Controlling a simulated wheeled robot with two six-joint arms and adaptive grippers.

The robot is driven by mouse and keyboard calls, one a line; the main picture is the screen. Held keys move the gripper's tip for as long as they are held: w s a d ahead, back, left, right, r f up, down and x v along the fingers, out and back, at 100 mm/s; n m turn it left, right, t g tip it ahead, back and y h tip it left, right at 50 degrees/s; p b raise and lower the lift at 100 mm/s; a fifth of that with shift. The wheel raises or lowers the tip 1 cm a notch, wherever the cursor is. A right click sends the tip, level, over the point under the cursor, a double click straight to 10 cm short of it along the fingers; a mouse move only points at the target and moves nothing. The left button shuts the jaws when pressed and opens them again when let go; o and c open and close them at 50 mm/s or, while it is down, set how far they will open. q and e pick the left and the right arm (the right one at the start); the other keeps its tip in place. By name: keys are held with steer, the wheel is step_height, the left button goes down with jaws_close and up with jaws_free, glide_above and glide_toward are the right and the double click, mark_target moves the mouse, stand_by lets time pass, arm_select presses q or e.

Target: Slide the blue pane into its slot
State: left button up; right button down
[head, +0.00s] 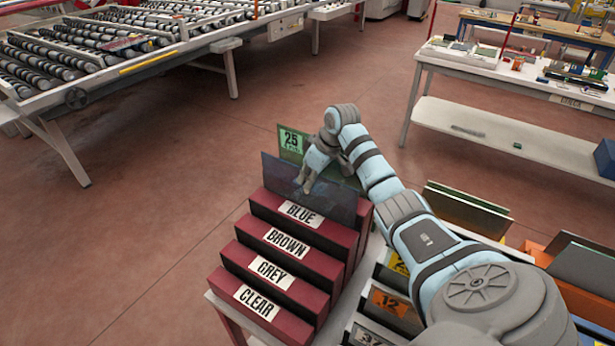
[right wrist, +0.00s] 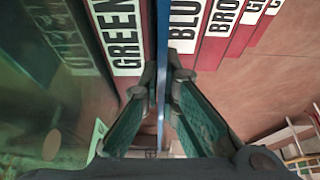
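The blue pane (head: 335,200) is a dark, see-through sheet standing upright at the back of the red stepped rack (head: 322,262). My right gripper (head: 305,182) is at its upper part, with fingers on both sides, shut on it. In the right wrist view the pane (right wrist: 163,35) is edge-on between the fingertips (right wrist: 161,80), in line with the gap between the GREEN label (right wrist: 122,40) and the BLUE label (right wrist: 184,25). Its lower edge is hidden, so I cannot tell how deep it sits. My left gripper is not in view.
A green pane with a 25 sign (head: 291,142) stands just behind the blue one. The BROWN, GREY and CLEAR steps (head: 287,243) hold no panes. Several panes stand in racks (head: 465,208) to the right. Floor left of the rack is clear.

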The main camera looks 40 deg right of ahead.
steer(key=c, duration=1.7)
jaws_free()
steer(key=shift+s+r, duration=0.1)
steer(key=v, duration=1.2)
